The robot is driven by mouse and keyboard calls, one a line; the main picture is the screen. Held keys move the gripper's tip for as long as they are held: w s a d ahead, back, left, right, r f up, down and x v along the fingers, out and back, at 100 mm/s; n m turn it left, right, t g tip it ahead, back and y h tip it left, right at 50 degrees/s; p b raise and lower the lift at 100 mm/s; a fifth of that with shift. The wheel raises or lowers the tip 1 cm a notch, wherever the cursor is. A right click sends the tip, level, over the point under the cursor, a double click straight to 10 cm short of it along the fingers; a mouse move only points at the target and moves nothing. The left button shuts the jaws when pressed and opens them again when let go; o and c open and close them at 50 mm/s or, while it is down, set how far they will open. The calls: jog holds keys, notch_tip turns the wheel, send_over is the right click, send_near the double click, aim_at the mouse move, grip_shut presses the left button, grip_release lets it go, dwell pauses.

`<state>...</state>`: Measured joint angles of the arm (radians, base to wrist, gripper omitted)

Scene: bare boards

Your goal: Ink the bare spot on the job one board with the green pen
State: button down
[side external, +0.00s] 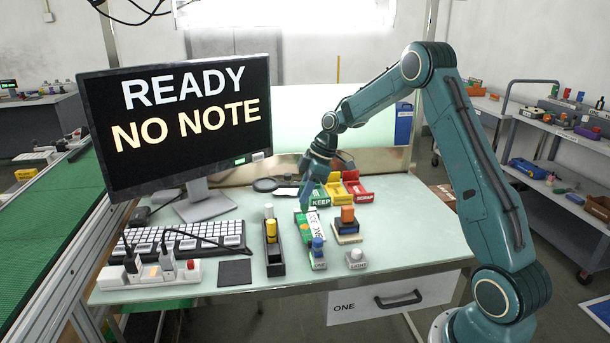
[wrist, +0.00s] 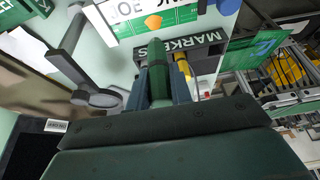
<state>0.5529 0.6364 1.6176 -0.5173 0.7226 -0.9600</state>
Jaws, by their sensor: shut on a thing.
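My gripper (side external: 306,193) points down over the work table, just above the green board (side external: 303,230) with a white label. In the wrist view my gripper (wrist: 158,90) is shut on the green pen (wrist: 157,72), which stands between the two fingers and points away from the camera. I cannot make out a bare spot. The pen tip's contact with any board cannot be told. The black marker holder (side external: 275,262) stands left of the board and holds a yellow marker (side external: 271,230).
Green KEEP (side external: 320,200), yellow (side external: 336,187) and red (side external: 357,188) bins stand behind. A keyboard (side external: 185,238) and monitor (side external: 180,125) are at left.

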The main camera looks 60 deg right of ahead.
aim_at(305, 210)
jog(key=shift+f, duration=1.85)
jog(key=shift+f, duration=0.65)
dwell(1.3)
jog(key=shift+r, duration=0.1)
jog(key=shift+r, duration=3.5)
